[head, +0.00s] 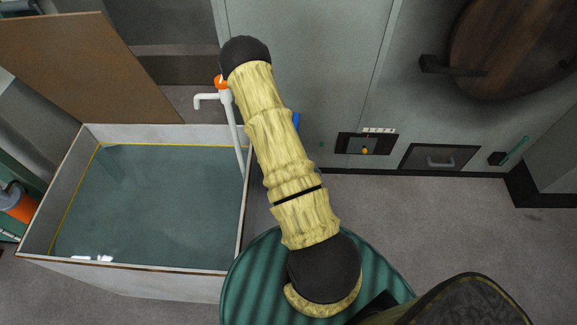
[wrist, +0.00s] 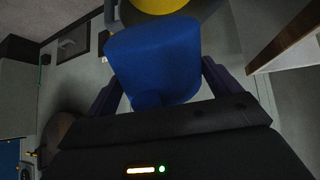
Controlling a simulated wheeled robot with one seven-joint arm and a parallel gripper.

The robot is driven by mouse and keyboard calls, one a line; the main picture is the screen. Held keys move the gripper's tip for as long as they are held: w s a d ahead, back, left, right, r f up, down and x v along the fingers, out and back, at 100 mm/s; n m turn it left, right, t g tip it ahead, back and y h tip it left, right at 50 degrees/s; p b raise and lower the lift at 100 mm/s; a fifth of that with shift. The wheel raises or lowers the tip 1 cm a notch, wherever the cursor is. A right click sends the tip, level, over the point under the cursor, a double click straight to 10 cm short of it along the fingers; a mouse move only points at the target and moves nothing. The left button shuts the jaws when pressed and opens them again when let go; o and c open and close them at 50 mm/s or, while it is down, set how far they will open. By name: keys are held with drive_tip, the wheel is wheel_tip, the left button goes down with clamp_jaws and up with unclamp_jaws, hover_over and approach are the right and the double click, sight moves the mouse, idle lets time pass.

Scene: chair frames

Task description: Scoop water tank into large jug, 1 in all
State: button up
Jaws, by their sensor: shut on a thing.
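The water tank (head: 85,262) is an open pale rectangular tub on the left in the head view. Greenish-blue water (head: 150,205) lies in it, with a yellow line along the inner walls. In the wrist view my gripper (wrist: 160,78) is shut on a blue rounded vessel (wrist: 155,50), which fills the space between the dark fingers. I cannot tell whether it contains water. In the head view my arm hides the gripper; only a small blue sliver (head: 297,121) shows beside the arm, right of the tank. I cannot make out the large jug for certain.
A white pipe with an orange top (head: 222,84) stands at the tank's back right corner. A brown board (head: 85,60) leans behind the tank. A ribbed green round thing (head: 245,285) is at the front. Grey floor (head: 430,225) is clear to the right.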

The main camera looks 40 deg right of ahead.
drive_tip(key=shift+a, duration=1.05)
drive_tip(key=shift+d+g+y+p, duration=0.3)
drive_tip(key=shift+y+p, duration=0.1)
drive_tip(key=shift+p, duration=0.2)
drive_tip(key=shift+d+f+g+y+p, duration=0.5)
drive_tip(key=shift+g+y+p, duration=0.1)
drive_tip(key=shift+p, duration=0.1)
idle(0.7)
drive_tip(key=shift+w, duration=0.1)
drive_tip(key=shift+d+r+p, duration=0.15)
drive_tip(key=shift+d+p, duration=0.05)
drive_tip(key=shift+p, duration=0.35)
drive_tip(key=shift+w+d+g+y+p, duration=0.1)
drive_tip(key=shift+g+y+p, duration=0.2)
drive_tip(key=shift+g+y, duration=0.2)
drive_tip(key=shift+d+r+p, duration=0.15)
drive_tip(key=shift+r+p, duration=0.05)
drive_tip(key=shift+p, duration=0.1)
idle(0.4)
